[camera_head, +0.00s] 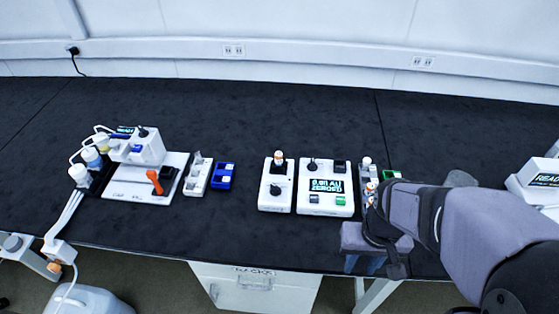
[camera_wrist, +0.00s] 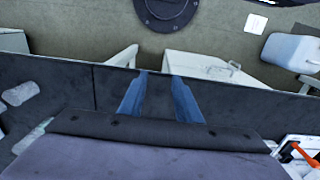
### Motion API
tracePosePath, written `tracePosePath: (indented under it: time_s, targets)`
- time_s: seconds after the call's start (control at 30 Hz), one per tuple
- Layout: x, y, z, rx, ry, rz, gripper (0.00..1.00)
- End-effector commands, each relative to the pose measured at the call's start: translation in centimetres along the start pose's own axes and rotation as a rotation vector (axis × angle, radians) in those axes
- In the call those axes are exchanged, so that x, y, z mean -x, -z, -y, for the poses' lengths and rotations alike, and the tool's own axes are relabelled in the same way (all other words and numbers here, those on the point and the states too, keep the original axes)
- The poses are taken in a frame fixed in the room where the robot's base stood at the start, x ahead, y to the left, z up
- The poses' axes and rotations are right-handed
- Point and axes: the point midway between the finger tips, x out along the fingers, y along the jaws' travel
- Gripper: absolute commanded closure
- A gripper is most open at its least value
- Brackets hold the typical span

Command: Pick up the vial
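Several small vials with white caps and orange bands are in the head view. One vial (camera_head: 278,157) stands upright in the left white device (camera_head: 270,205). Another vial (camera_head: 370,188) stands in a narrow rack just left of my wrist, partly hidden by my arm. I cannot tell which one the task means. My gripper (camera_head: 363,264) is at the table's front edge, in front of that rack, fingers pointing down. In the wrist view my gripper (camera_wrist: 159,97) is open, with two blue fingers apart and nothing between them. No vial shows in the wrist view.
A white device with a screen (camera_head: 326,187) stands left of the rack. A blue tray (camera_head: 223,176) and a white tray (camera_head: 198,174) lie farther left, beside a station with an orange lever (camera_head: 155,182). Another device (camera_head: 540,182) is at far right. The table's back is clear.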

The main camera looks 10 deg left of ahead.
Motion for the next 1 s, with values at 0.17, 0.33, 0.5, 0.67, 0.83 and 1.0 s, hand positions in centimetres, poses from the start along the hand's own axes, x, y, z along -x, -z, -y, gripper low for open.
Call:
tracePosePath:
  time_s: [0.17, 0.33, 0.5, 0.67, 0.83, 1.0]
  targets:
    - [0.0, 0.0, 0.0, 0.0, 0.0, 0.0, 0.57]
    - [0.0, 0.0, 0.0, 0.0, 0.0, 0.0, 0.57]
    - [0.2, 0.8, 0.1, 0.005, -0.001, -0.006, 0.57]
    - [0.9, 4.4, 0.9, 0.027, -0.005, -0.038, 0.57]
    - [1.9, 11.8, 3.4, 0.073, -0.009, -0.107, 0.57]
    - [2.4, 20.2, 7.8, 0.124, -0.003, -0.194, 0.57]
